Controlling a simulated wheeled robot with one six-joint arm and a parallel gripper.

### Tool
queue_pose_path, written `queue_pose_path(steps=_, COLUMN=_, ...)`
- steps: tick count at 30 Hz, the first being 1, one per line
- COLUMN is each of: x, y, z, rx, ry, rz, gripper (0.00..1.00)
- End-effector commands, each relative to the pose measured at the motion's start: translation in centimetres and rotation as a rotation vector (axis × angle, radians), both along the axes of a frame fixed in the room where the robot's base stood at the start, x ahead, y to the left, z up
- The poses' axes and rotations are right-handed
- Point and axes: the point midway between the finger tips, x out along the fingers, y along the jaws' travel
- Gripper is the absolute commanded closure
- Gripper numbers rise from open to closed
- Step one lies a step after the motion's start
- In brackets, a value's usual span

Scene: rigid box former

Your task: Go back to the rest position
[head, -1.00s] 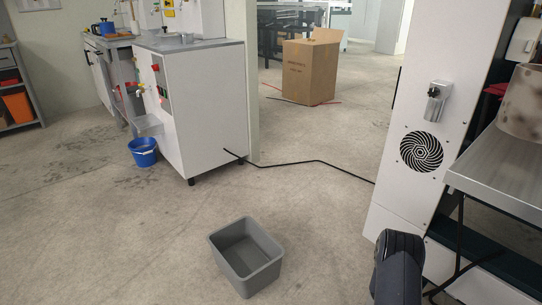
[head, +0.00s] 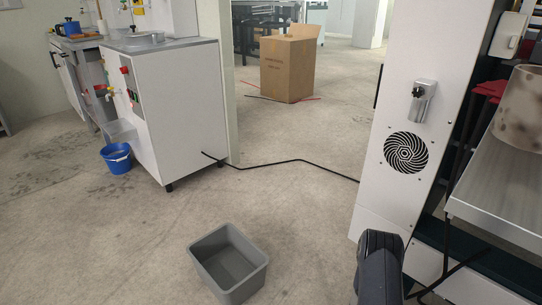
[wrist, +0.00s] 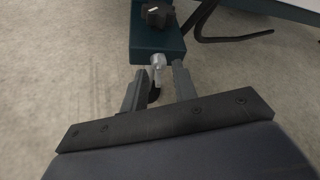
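My gripper (wrist: 158,88) shows in the wrist view with its two grey fingers apart. No object is clearly held between them. Beyond the fingertips, a dark teal bar (wrist: 157,38) carries a black knob (wrist: 157,15) and a silver bolt with a dark foot, which lines up with the gap. I cannot tell how far off it is. In the head view only a dark part of my arm shows at the bottom right, and the gripper is out of sight.
A grey open bin (head: 228,262) stands empty on the floor. A white panel with a fan (head: 406,152) and a metal table (head: 500,190) are at the right. A black cable (head: 290,162) crosses the floor. A cabinet (head: 185,110), blue bucket (head: 117,158) and cardboard box (head: 287,68) stand farther off.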

Motion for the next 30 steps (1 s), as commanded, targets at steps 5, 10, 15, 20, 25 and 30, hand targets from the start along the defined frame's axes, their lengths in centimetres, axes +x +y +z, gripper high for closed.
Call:
queue_pose_path(steps=5, x=0.1, y=0.12, z=-0.1, rx=-0.084, ry=0.097, rz=0.001, gripper=0.73)
queue_pose_path(steps=10, x=0.14, y=0.14, z=-0.16, rx=-0.16, ry=0.187, rz=0.0, gripper=0.73)
queue_pose_path(steps=15, x=0.21, y=0.18, z=-0.18, rx=-0.217, ry=0.251, rz=0.001, gripper=0.73)
queue_pose_path(steps=20, x=0.18, y=0.18, z=-0.22, rx=-0.243, ry=0.285, rz=0.0, gripper=0.73)
queue_pose_path(steps=25, x=0.19, y=0.17, z=-0.2, rx=-0.249, ry=0.291, rz=0.001, gripper=0.73)
queue_pose_path(steps=30, x=0.2, y=0.18, z=-0.2, rx=-0.249, ry=0.291, rz=0.001, gripper=0.73)
